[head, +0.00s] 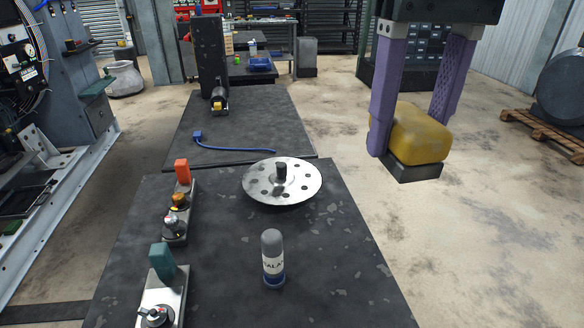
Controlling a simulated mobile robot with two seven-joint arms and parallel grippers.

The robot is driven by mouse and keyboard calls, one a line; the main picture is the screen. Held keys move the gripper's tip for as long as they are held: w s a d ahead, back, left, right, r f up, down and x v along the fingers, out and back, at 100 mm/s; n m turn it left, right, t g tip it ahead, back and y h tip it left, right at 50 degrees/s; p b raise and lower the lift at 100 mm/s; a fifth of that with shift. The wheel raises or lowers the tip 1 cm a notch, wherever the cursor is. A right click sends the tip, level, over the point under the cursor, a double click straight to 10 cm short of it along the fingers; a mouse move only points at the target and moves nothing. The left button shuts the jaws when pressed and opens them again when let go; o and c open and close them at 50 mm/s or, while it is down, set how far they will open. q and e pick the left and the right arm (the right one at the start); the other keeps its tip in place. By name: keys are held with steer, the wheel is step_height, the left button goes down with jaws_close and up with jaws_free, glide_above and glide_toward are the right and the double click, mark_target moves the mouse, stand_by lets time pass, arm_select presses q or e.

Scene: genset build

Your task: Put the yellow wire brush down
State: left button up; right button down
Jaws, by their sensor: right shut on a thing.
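The yellow wire brush (420,135) is a rounded yellow block with a dark underside. It is in the upper right of the head view. My right gripper (408,138) comes down from the top edge with two purple fingers and is shut on the brush. The brush hangs in the air, to the right of the dark table (330,240), with pale floor behind it in the picture. The bristles cannot be made out clearly. My left gripper is not in view.
On the table are a perforated metal disc (258,186) with a dark hub, a grey bottle (273,262), and fixtures with an orange block (182,171) and a teal block (162,262). A blue cable (235,149) lies on the farther dark surface (275,115). The table's right front is fairly clear.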

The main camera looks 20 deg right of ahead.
steer(key=b, duration=0.9)
glide_above(356, 302)
step_height(356, 302, down, 7)
step_height(356, 302, down, 15)
steer(key=shift+b, duration=0.55)
steer(key=shift+f, duration=2.55)
arm_select(q)
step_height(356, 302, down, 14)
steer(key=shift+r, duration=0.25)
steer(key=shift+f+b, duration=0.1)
steer(key=shift+b, duration=0.2)
arm_select(e)
steer(key=shift+f, duration=0.2)
steer(key=shift+c, duration=1.3)
jaws_free()
steer(key=shift+r, duration=0.1)
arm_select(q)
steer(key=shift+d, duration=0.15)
